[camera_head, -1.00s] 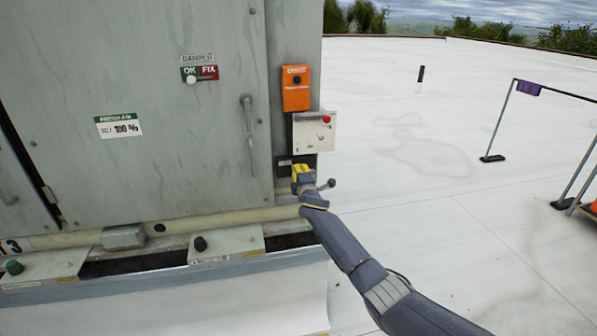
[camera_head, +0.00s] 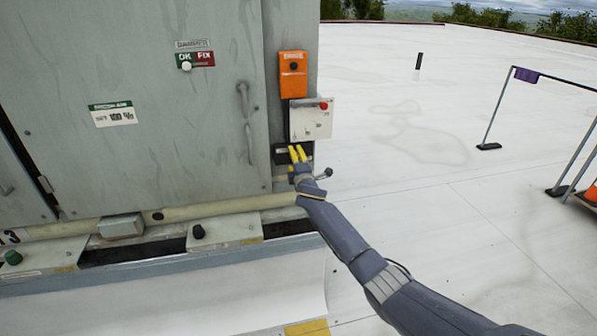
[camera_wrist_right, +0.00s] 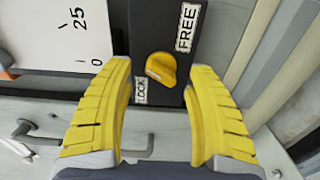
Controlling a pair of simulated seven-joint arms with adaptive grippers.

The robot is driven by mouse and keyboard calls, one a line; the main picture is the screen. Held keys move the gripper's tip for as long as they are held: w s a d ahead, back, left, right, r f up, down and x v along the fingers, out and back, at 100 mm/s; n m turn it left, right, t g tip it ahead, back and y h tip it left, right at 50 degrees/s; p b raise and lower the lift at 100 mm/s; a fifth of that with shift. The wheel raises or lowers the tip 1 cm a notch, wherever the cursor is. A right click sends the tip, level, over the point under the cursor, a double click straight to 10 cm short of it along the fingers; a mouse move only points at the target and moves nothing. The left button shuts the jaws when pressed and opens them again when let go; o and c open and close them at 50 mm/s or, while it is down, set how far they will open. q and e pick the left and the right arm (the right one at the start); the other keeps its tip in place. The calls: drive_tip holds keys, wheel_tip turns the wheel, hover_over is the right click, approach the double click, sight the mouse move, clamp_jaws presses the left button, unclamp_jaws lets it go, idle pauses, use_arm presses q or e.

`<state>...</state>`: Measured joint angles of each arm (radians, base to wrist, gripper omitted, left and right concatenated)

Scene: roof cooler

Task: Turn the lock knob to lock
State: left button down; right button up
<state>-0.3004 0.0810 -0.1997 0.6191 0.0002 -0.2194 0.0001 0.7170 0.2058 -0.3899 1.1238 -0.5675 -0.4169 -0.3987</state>
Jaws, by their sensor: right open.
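The lock knob (camera_wrist_right: 161,68) is a small yellow knob on a black plate (camera_wrist_right: 156,32) in the right wrist view. A FREE label (camera_wrist_right: 188,27) and a LOCK label (camera_wrist_right: 140,90) flank it. The knob's long side lies oblique, and I cannot tell which label it points to. My right gripper (camera_wrist_right: 160,118) is open, its yellow fingers to either side of the knob in the picture, with nothing between them. In the head view, my right gripper (camera_head: 297,154) is in front of the black plate (camera_head: 280,154) and hides the knob. My left gripper is out of view.
A white box (camera_head: 311,120) with a red button and an orange box (camera_head: 293,75) sit above the plate. A cabinet door handle (camera_head: 246,120) is to the left. Open roof (camera_head: 430,130) lies to the right, with a barrier rail (camera_head: 495,110) beyond.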

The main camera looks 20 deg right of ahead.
drive_tip(key=s, duration=1)
drive_tip(key=shift+s+a, duration=0.4)
drive_tip(key=shift+a, duration=0.05)
drive_tip(key=shift+s+a+f, duration=0.1)
drive_tip(key=shift+a+f, duration=0.05)
drive_tip(key=shift+f, duration=0.2)
drive_tip(key=shift+c, duration=1)
drive_tip(key=a+m, duration=0.1)
drive_tip(key=s+a+f+m, duration=0.1)
drive_tip(key=m, duration=0.1)
drive_tip(key=shift+s+f, duration=0.15)
drive_tip(key=shift+s, duration=0.05)
drive_tip(key=c, duration=0.3)
drive_tip(key=s+d+r+m, duration=0.1)
drive_tip(key=s+d+m, duration=0.1)
drive_tip(key=m, duration=0.9)
drive_tip(key=s+d+r+m, duration=0.1)
drive_tip(key=s+m, duration=0.1)
drive_tip(key=m, duration=0.8)
drive_tip(key=w, duration=1.1)
drive_tip(key=w+d, duration=0.1)
drive_tip(key=w, duration=0.5)
drive_tip(key=shift+r, duration=0.1)
